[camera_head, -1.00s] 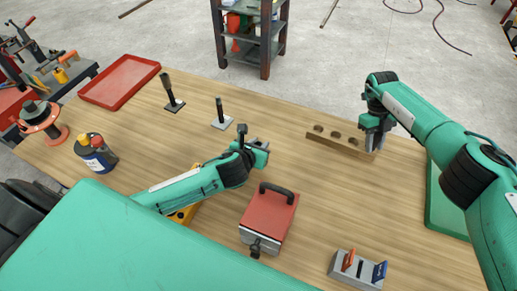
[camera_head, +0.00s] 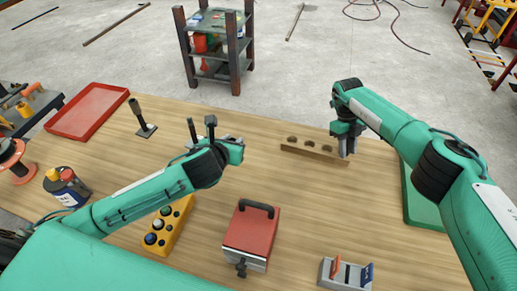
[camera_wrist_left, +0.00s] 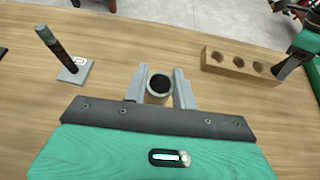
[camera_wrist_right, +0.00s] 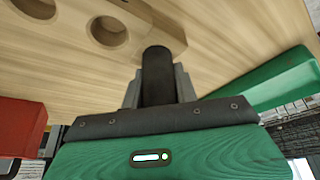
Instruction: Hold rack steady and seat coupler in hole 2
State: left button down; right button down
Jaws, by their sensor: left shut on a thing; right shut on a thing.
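My left gripper (camera_head: 238,150) is shut on the coupler (camera_wrist_left: 160,86), a short hollow grey-green cylinder with its open end facing up in the left wrist view. It is held left of the rack and apart from it. The rack (camera_head: 310,151) is a wooden bar with three round holes in a row; it also shows in the left wrist view (camera_wrist_left: 237,64). My right gripper (camera_head: 346,143) is at the rack's right end, shut on a dark upright post (camera_wrist_right: 158,75) there. The coupler is not clearly visible in the head view.
Two dark rods on plates stand left, one (camera_head: 144,120) clear and one (camera_head: 192,131) partly behind my left arm. A red tray (camera_head: 88,112), yellow button box (camera_head: 168,225), red handled box (camera_head: 251,232), grey holder (camera_head: 346,274) and green tray (camera_head: 415,200) surround clear wood.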

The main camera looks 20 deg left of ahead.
pick_arm(q)
jog(key=shift+w+d+r, duration=0.15)
jog(key=shift+d+r, duration=0.05)
jog(key=shift+d, duration=0.2)
jog(key=w+d+m+g+h, duration=0.1)
jog(key=w+d+m+h, duration=0.25)
jog(key=d, duration=0.65)
jog(key=w+d+m+g+h, duration=0.1)
jog(key=w+d+m+h, duration=0.3)
jog(key=d, duration=0.6)
jog(key=m+g+h, duration=0.2)
send_over(311, 139)
jog(key=s, duration=0.2)
jog(key=shift+y, duration=0.25)
jog(key=shift+s+f, duration=0.15)
jog(key=shift+f, duration=4.35)
jog(key=shift+f, duration=0.15)
jog(key=c, duration=1.1)
grip_release()
jog(key=shift+c, duration=0.2)
